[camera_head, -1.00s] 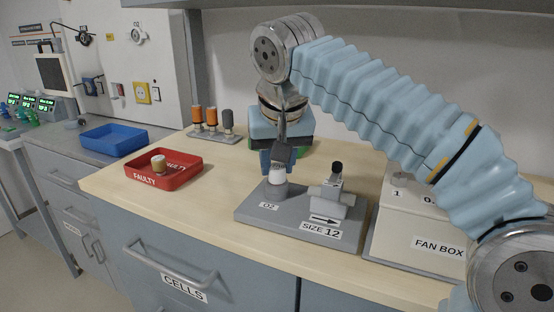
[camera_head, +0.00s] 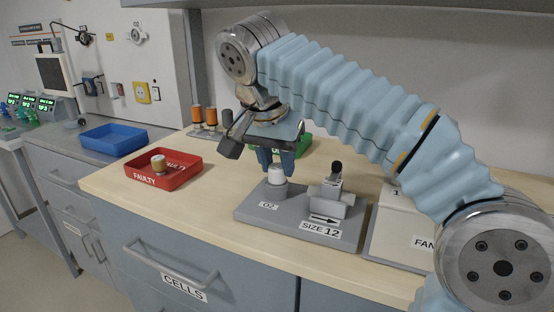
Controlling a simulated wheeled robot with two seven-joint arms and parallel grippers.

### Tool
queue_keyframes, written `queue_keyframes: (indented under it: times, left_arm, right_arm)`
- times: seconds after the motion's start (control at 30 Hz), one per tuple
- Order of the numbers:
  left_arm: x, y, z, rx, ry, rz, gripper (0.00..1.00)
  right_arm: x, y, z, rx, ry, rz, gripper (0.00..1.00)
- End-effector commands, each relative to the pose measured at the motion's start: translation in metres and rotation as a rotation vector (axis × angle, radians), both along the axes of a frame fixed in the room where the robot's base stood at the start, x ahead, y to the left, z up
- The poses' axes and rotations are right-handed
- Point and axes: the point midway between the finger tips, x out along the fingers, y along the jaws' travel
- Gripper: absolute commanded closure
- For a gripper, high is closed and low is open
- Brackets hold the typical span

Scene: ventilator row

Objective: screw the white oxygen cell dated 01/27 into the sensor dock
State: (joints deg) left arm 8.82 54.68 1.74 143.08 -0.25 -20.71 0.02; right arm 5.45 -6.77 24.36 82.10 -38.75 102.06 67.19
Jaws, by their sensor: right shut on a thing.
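The white oxygen cell (camera_head: 276,175) is upright at the grey sensor dock's O2 post (camera_head: 276,190), on the left part of the dock base (camera_head: 257,214). Its date cannot be read. My right gripper (camera_head: 275,166) points down from above, its blue fingers shut on the top of the cell. I cannot tell how deep the cell sits in the post. A lever-like part with a black knob (camera_head: 336,167) stands on the dock's right side, by the SIZE 12 label (camera_head: 320,229). My left gripper is not in view.
A red FAULTY tray (camera_head: 145,180) holds a tan-and-white cell (camera_head: 158,164). A blue tray (camera_head: 113,132) is farther left. Orange and grey cylinders (camera_head: 197,115) stand behind. A green tray (camera_head: 305,148) is partly hidden by my gripper. The fan box (camera_head: 400,230) is right of the dock.

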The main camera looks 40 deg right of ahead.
Motion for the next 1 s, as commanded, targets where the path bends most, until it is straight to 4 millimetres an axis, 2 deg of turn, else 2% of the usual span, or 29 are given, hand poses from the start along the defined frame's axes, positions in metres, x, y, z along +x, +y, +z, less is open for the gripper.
queue_keyframes:
  times: [0.2, 0.47, 0.67, 0.87, 0.9, 1.0]
  left_arm:
    - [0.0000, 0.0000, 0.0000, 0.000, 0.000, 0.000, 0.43]
    - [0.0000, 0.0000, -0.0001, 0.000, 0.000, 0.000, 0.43]
    - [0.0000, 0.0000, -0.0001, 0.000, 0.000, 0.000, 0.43]
    - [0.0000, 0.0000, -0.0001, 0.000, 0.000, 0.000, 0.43]
    - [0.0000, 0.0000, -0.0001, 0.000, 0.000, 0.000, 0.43]
    - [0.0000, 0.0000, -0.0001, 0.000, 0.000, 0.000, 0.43]
  right_arm:
    - [0.0005, 0.0001, -0.0004, -0.001, 0.003, -0.199, 0.99]
    - [0.0004, 0.0001, -0.0005, 0.000, 0.002, -0.223, 0.99]
    - [0.0005, 0.0004, -0.0003, 0.000, 0.002, -0.418, 0.99]
    - [-0.0001, 0.0001, -0.0004, -0.001, 0.002, -0.436, 0.99]
    - [-0.0001, 0.0001, -0.0004, -0.001, 0.002, -0.436, 0.62]
    - [0.0000, 0.0001, -0.0004, 0.000, 0.002, -0.435, 0.47]
